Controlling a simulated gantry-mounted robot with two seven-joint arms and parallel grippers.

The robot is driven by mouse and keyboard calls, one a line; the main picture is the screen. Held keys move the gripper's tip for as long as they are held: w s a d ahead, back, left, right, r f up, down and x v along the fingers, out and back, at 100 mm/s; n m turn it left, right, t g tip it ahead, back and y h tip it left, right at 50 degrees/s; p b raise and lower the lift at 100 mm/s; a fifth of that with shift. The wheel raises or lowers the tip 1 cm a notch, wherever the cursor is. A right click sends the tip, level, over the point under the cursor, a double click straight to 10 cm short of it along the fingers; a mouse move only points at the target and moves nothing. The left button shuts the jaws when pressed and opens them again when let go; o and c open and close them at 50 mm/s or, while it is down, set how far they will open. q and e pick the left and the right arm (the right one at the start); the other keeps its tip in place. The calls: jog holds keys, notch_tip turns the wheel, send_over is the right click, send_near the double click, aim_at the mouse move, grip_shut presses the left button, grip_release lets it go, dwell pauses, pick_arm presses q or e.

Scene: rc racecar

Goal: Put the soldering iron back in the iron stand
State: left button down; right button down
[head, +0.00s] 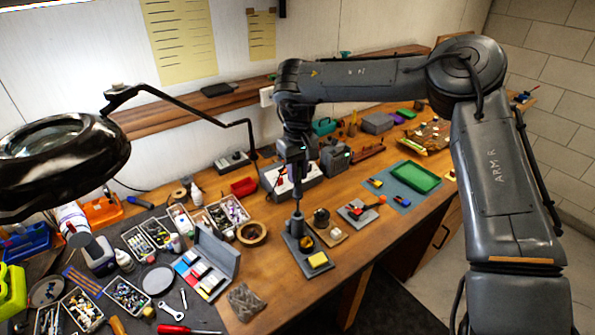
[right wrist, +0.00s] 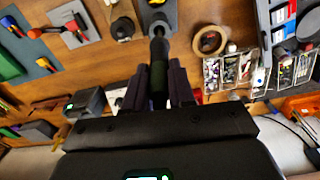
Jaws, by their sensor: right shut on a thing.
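The iron stand (head: 301,246) is a dark grey base with a yellow sponge (head: 318,260) at its front, standing on the wooden bench. My right gripper (head: 297,188) points down above the stand and is shut on the soldering iron (head: 297,206). The iron hangs roughly upright with its lower end at the stand's holder; I cannot tell how far it is inside. In the right wrist view the dark iron (right wrist: 158,72) shows between the two fingers, pointing at the stand (right wrist: 155,14). My left gripper is not in view.
A tape roll (head: 252,233) and a blue-grey case (head: 212,259) lie left of the stand. A small wooden block with a spool (head: 328,232) and a grey plate with a red-handled tool (head: 361,211) are close on the right. A magnifier lamp (head: 60,150) hangs at left.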

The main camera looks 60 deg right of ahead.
aim_at(297, 191)
jog(key=shift+f+b, duration=0.45)
jog(key=shift+f, duration=0.15)
jog(key=shift+f+b, duration=0.7)
jog(key=shift+f, duration=0.1)
jog(key=shift+f+b, duration=0.8)
jog(key=shift+f, duration=0.15)
jog(key=shift+f+b, duration=0.7)
jog(key=shift+f, duration=0.15)
jog(key=shift+f+b, duration=0.5)
jog(key=shift+f, duration=0.1)
jog(key=c, duration=0.9)
grip_release()
jog(key=shift+o, duration=0.2)
jog(key=shift+r, duration=0.15)
